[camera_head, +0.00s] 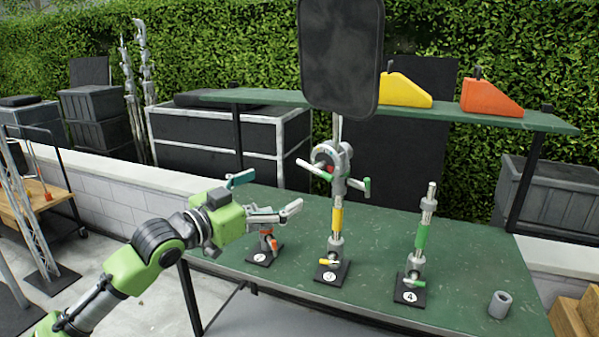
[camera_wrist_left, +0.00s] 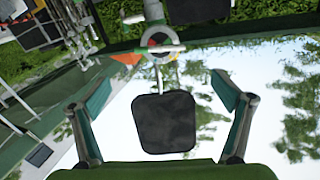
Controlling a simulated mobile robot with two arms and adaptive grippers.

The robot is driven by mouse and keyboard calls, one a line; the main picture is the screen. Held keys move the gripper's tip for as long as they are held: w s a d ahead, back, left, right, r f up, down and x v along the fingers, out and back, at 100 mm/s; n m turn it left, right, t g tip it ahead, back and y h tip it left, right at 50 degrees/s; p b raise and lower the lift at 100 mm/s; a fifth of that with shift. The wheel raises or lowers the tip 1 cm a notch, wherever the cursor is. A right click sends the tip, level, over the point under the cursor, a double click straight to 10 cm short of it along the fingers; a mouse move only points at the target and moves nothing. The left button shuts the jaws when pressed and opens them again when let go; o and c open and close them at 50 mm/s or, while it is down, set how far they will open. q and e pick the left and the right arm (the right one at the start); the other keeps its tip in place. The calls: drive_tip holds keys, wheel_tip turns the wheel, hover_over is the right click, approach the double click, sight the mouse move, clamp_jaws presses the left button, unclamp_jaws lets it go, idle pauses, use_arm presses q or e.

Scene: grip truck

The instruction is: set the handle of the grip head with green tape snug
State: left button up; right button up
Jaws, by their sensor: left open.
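A grey round grip head (camera_head: 331,157) with coloured marks on its face sits on the middle stand, above a pole with yellow tape. A pale bar with a green end (camera_head: 315,169) crosses its front, and a green-taped T-shaped handle (camera_head: 366,187) sticks out to its right. A black panel (camera_head: 341,55) rises above the head. My left gripper (camera_head: 266,194) is open and empty, left of the head and apart from it. The wrist view, tilted upside down, shows the grip head (camera_wrist_left: 159,42) and panel (camera_wrist_left: 165,123) beyond the spread fingers. My right gripper is not visible.
A low fitting with an orange handle (camera_head: 266,240) stands below my left gripper. Yellow (camera_head: 405,91) and orange (camera_head: 490,97) wedges sit on the shelf. A grey cup (camera_head: 499,304) is at the table's right end.

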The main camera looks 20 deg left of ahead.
sight(313, 171)
use_arm(q)
drive_tip(key=p+x, duration=0.4)
drive_tip(key=x, duration=0.8)
drive_tip(key=shift+w+d, duration=0.1)
drive_tip(key=shift+w, duration=0.15)
drive_tip(key=shift+w+d+f, duration=0.1)
drive_tip(key=shift+w+d, duration=0.1)
drive_tip(key=shift+w, duration=0.2)
drive_tip(key=c, duration=1.1)
